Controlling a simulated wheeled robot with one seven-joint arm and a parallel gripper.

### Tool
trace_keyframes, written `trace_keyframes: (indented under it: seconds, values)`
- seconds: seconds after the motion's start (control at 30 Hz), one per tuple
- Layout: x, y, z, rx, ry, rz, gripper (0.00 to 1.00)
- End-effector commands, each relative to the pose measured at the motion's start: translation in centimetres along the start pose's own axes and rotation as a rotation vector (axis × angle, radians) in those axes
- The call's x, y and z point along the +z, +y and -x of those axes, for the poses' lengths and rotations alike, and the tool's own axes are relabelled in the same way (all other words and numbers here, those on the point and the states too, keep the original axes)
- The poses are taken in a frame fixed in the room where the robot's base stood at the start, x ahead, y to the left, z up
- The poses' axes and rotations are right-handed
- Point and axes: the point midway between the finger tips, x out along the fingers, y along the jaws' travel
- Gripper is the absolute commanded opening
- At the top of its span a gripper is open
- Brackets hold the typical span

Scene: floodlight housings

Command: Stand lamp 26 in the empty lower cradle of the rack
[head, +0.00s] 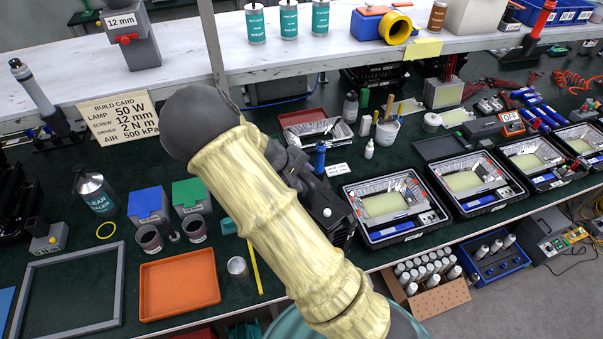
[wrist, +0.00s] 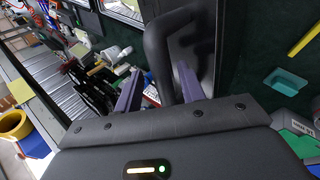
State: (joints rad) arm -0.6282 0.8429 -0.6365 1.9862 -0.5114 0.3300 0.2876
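In the wrist view my gripper (wrist: 158,80) has its two grey fingers apart, one on each side of a black curved bar (wrist: 160,45). A gap shows between the bar and the left finger; the right finger is close beside it, and contact is unclear. The bar runs beside a dark flat body (wrist: 203,40), possibly a lamp housing; no number 26 is readable. In the head view my arm hides most of the gripper and what is at it. Black finned shapes (head: 12,200) stand at the left edge, cut off. I cannot identify the rack's empty lower cradle.
The green bench holds an orange tray (head: 179,284), a grey frame (head: 67,325), a clear-sealer can (head: 96,193) and several open black cases (head: 392,235). A white shelf (head: 180,45) runs along the back. A box of cylinders (head: 440,300) is below the bench edge.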

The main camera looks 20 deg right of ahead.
Motion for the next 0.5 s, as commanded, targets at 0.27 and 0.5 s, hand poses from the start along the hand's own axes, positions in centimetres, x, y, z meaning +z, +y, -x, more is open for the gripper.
trace_keyframes:
  seconds: [0.27, 0.5]
  values:
    - [-0.1, -0.1, 0.8, 0.000, 0.003, 0.000, 0.40]
    - [-0.1, -0.1, 3.8, -0.001, 0.006, -0.001, 0.40]
